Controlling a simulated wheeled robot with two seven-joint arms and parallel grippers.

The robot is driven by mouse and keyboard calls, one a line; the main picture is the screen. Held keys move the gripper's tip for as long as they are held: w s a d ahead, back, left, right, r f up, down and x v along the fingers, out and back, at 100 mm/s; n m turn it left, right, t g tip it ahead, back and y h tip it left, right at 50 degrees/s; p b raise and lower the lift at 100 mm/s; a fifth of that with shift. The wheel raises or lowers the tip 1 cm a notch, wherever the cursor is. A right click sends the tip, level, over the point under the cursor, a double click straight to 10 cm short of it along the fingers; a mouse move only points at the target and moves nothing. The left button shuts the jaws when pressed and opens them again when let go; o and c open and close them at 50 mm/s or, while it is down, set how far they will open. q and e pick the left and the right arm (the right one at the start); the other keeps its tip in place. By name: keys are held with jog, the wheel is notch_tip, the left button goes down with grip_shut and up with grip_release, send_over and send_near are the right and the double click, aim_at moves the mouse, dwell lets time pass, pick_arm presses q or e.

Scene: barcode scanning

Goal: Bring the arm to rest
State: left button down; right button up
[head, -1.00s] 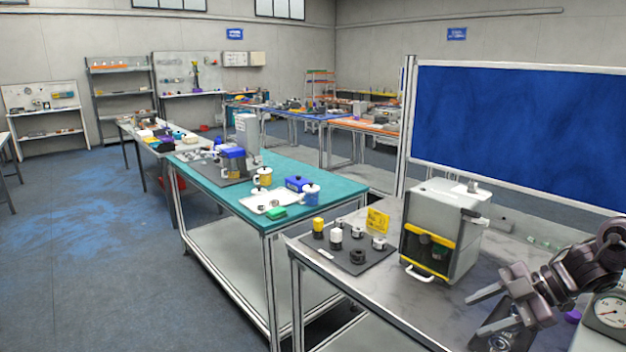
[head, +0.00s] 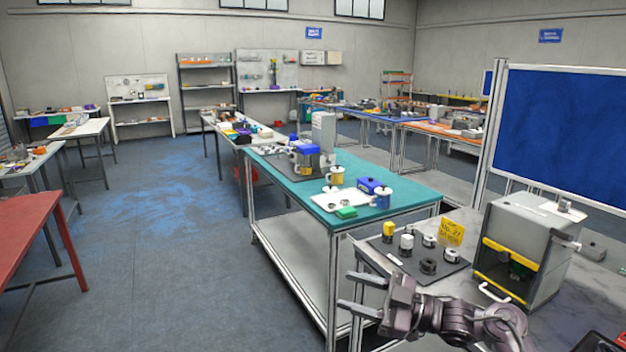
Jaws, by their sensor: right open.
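My right gripper (head: 352,293) is at the lower right of the head view, its two fingers pointing left and spread apart. Nothing is between the fingers. It is in front of the left edge of the grey bench (head: 457,322) and apart from the things on it. My right arm (head: 455,318) comes in from the bottom right and covers part of that bench. My left gripper does not show.
The grey bench bears a dark mat (head: 385,247) with small parts, a yellow sign (head: 451,232) and a box-shaped machine (head: 525,240). Behind is a teal table (head: 283,180) with mugs and a white tray (head: 328,206). A red table (head: 30,222) stands left. Open floor lies between.

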jog(key=w+d+r+m+t+h, duration=0.2)
jog(key=w+d+m+t+h, duration=0.6)
jog(key=w+d+t, duration=0.5)
jog(key=w+d+m+h, duration=0.4)
jog(key=d+m+h, duration=0.4)
jog(key=d+h, duration=0.45)
jog(key=s+a+f+g, duration=0.1)
jog(key=s+f+g, duration=0.15)
jog(key=f, duration=1.05)
jog(key=s+f+g, duration=0.2)
jog(key=s+f, duration=0.1)
jog(key=f, duration=1)
jog(key=s+a+f+g+y, duration=0.1)
jog(key=s+a+f+g, duration=0.15)
jog(key=s+f, duration=1.1)
jog(key=s+a+f+g, duration=0.2)
jog(key=s+f+g, duration=0.2)
jog(key=s+f, duration=0.9)
jog(key=s+a+f+g, duration=0.1)
jog(key=s+f+g, duration=0.1)
jog(key=s+f, duration=0.4)
jog(key=s+a+f+g, duration=0.2)
jog(key=s+f, duration=0.3)
jog(key=s, duration=1.2)
jog(key=s+a+f+g, duration=0.2)
jog(key=s+f, duration=0.4)
jog(key=s, duration=0.5)
jog(key=shift+s+f+g+y, duration=0.3)
jog(key=shift+s+g+y, duration=0.05)
jog(key=shift+g+y, duration=0.15)
